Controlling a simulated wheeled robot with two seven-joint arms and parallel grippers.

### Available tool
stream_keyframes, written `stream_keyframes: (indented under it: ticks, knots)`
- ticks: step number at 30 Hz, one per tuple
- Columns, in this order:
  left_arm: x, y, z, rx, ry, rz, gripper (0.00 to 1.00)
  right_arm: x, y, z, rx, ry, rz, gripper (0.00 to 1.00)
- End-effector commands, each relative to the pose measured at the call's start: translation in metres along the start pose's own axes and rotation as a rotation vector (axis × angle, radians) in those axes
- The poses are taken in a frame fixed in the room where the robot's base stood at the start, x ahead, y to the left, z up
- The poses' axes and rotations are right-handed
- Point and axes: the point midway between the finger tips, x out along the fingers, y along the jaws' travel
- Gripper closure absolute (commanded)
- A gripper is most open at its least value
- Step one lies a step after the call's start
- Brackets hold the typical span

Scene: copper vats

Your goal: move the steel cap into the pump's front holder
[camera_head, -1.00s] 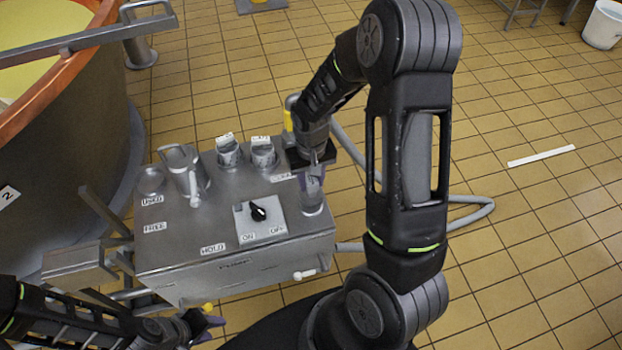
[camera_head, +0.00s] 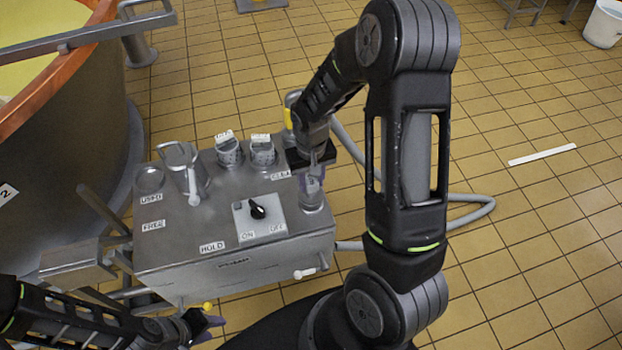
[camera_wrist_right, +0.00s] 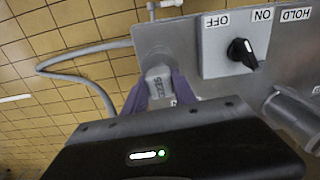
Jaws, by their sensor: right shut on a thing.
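My right gripper (camera_head: 313,182) is over the right end of the steel pump box (camera_head: 180,245), pointing down. In the right wrist view its purple fingers (camera_wrist_right: 160,92) are shut on a grey piece with a lettered tag, which looks like the steel cap (camera_wrist_right: 159,82). A round steel holder (camera_head: 313,202) stands at the pump's front right, directly below the gripper. The fingers hide much of the cap, and I cannot tell whether it touches the holder. My left gripper (camera_head: 208,324) is low at the front, left of the pump's middle; its jaw opening is unclear.
A black switch knob (camera_head: 257,211) sits on the pump top. A steel jug (camera_head: 187,172) and two tagged round pieces (camera_head: 229,150) (camera_head: 263,152) stand towards the back. A copper vat (camera_head: 75,140) is at left. A grey hose (camera_head: 470,205) lies on the tiled floor.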

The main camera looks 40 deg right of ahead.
Motion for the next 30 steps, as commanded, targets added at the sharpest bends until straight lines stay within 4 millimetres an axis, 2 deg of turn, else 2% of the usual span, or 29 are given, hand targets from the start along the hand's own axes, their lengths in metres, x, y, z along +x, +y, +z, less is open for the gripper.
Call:
stream_keyframes:
  ticks: [6,7,15,24,30]
  knots:
    - [0.000,0.000,0.000,0.000,0.000,0.000,0.64,0.000,0.000,0.000,0.000,0.001,0.000,1.00]
    - [0.000,0.000,0.000,0.000,0.000,0.000,0.64,0.000,0.000,0.000,0.000,0.001,0.000,0.65]
    - [0.000,0.000,0.000,0.000,0.000,0.000,0.64,0.000,0.000,0.000,0.000,0.000,0.000,0.43]
    - [0.000,-0.001,0.000,0.004,0.000,-0.001,0.64,0.000,0.000,0.000,0.000,0.000,0.000,0.42]
    - [-0.003,0.000,0.000,0.003,0.000,-0.001,0.64,-0.019,0.000,-0.001,0.000,0.003,-0.001,0.42]
